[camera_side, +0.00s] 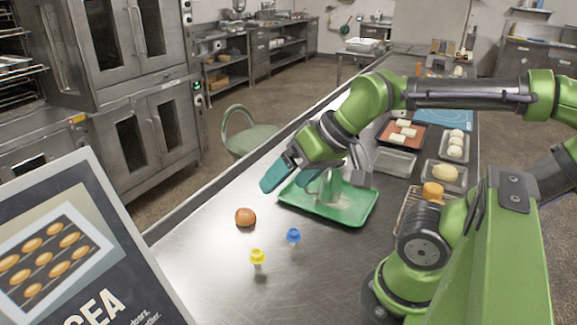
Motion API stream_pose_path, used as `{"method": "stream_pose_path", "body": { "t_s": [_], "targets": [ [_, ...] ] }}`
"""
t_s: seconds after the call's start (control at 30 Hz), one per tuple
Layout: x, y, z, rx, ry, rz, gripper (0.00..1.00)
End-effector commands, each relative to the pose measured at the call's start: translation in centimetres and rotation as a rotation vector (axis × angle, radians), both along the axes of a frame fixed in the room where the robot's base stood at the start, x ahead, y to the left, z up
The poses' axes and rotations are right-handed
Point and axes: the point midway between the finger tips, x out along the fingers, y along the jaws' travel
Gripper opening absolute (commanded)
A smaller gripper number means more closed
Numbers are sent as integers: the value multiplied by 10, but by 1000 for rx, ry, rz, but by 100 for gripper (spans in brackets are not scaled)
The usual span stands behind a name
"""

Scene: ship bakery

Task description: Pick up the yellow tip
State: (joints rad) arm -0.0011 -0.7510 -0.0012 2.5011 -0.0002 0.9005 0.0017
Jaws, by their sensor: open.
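The yellow tip (257,257) stands upright on the steel table, near the front of the work area. It has a wide yellow top and a paler narrow lower part. A similar blue tip (293,236) stands a little behind it to the right. My gripper (315,181) is open above the green tray (340,215), behind both tips and well apart from them. One teal finger reaches out to the left; the other is largely hidden by the wrist. I see nothing between the fingers.
A sign (75,245) blocks the lower left. Trays of dough and rolls, such as a metal tray (395,163), stand farther back right. The table around the yellow tip is clear.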

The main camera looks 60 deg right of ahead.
Motion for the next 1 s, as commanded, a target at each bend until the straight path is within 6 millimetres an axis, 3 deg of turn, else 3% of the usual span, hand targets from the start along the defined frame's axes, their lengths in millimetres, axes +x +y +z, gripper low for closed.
{"method": "stream_pose_path", "body": {
  "t_s": [0.47, 0.67, 1.0],
  "targets": [
    [0, 0, 0, -2, -1, 1, 88],
    [0, 0, 0, -2, -1, 1, 60],
    [2, 3, -6, -2, 28, 15, 60]
  ]
}}
